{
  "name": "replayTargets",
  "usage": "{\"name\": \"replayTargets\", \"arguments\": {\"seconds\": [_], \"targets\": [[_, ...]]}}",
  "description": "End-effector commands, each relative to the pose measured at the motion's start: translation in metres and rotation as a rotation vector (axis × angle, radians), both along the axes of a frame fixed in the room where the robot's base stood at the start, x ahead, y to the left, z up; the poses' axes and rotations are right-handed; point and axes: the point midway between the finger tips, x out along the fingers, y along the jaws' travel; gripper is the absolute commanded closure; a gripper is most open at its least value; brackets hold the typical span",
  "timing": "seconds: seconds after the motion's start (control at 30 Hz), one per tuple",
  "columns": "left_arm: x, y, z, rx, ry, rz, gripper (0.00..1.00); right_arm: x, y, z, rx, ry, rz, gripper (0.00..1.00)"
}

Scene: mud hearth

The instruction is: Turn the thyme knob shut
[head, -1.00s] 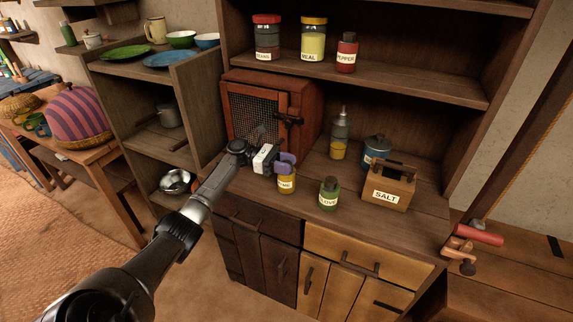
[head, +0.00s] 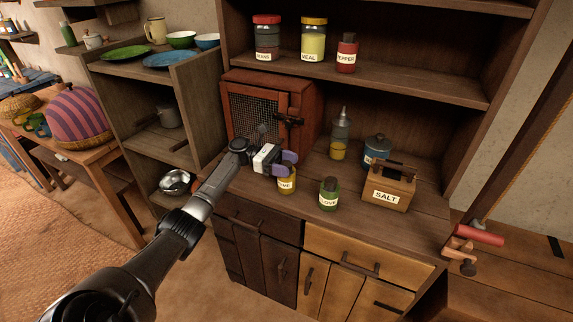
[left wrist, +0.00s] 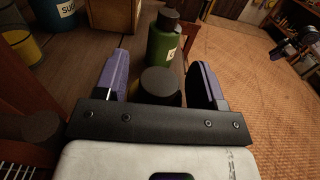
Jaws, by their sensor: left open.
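The thyme jar (head: 287,186) is small and yellow, its label partly covered, and stands near the front edge of the cabinet top. My left gripper (head: 285,164) is right over it, with open purple fingers. In the left wrist view a round dark knob (left wrist: 160,83) sits between the spread fingers, with a gap visible on the right; I cannot tell whether the left finger touches it. The jar's body is mostly hidden there. A dark jointed part of mine, perhaps the right arm, shows at the upper right of that view.
The green clove jar (head: 328,194) stands close to the right, also seen in the wrist view (left wrist: 162,45). The wooden salt box (head: 388,190) is further right. A red mesh-fronted cabinet (head: 254,112) stands behind my gripper. A blue lidded pot (head: 377,150) stands behind the salt box.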

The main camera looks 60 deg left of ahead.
Motion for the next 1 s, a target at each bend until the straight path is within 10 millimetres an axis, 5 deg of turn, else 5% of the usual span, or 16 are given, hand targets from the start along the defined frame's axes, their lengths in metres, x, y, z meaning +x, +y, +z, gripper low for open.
{"name": "replayTargets", "arguments": {"seconds": [0.37,0.7,1.0], "targets": [[-0.009,0.013,0.001,0.0,0.002,0.001,0.37,0.0,-0.003,0.002,-0.01,-0.001,0.006,0.57],[-0.049,0.071,0.001,-0.001,0.0,0.004,0.37,0.0,-0.002,0.005,-0.008,0.0,0.006,0.57],[-0.071,0.102,-0.001,0.001,-0.001,0.002,0.37,0.0,-0.001,-0.003,-0.002,0.0,0.001,0.57]]}}
